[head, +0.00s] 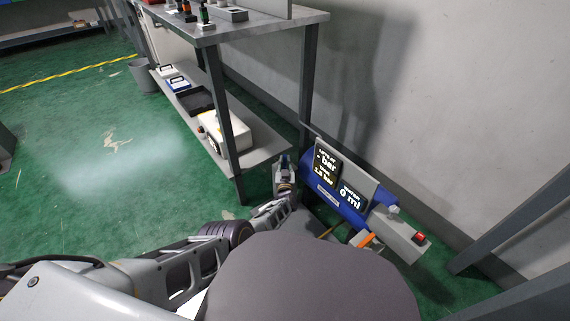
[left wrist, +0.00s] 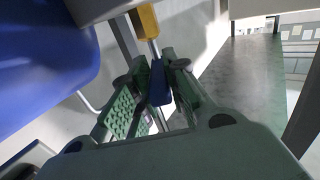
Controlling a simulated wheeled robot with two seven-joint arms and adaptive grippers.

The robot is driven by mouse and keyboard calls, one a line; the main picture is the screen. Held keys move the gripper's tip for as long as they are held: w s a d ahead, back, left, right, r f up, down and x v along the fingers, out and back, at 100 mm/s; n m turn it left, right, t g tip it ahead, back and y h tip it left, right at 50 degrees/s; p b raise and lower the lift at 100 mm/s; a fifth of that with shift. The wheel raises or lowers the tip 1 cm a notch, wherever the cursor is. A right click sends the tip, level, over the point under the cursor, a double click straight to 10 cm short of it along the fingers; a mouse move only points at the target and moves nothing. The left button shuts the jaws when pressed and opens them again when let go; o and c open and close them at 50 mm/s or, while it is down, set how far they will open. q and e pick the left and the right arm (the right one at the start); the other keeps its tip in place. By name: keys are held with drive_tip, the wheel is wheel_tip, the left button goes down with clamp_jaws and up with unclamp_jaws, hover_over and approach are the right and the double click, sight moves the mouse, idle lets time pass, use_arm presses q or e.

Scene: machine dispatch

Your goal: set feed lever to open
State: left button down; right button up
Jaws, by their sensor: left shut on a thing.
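The machine (head: 343,205) is a blue unit with two dark displays; the right one reads 0 ml and the left one shows a value in bar. My left gripper (head: 284,168) is at the machine's left side in the head view. In the left wrist view, its green padded fingers (left wrist: 160,88) are shut on a blue lever handle (left wrist: 160,82), which sits on a thin metal rod. I take this to be the feed lever; its open and closed marks are not visible. The machine's blue body (left wrist: 45,60) also fills the upper left there. My right gripper is not in view.
A yellow block (left wrist: 145,20) is just beyond the handle. A grey box with a red button (head: 419,237) and an orange part (head: 366,240) are at the machine's right. A metal shelf table (head: 260,28) stands behind, left of the wall. Green floor is clear at the left.

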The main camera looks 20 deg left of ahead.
use_arm(q)
drive_tip(key=c, duration=1.5)
unclamp_jaws()
drive_tip(key=shift+s+a+f, duration=0.1)
drive_tip(key=shift+s, duration=0.2)
drive_tip(key=shift+o, duration=0.6)
drive_tip(key=shift+w, duration=0.1)
drive_tip(key=shift+s+d, duration=0.25)
drive_tip(key=shift+d, duration=0.05)
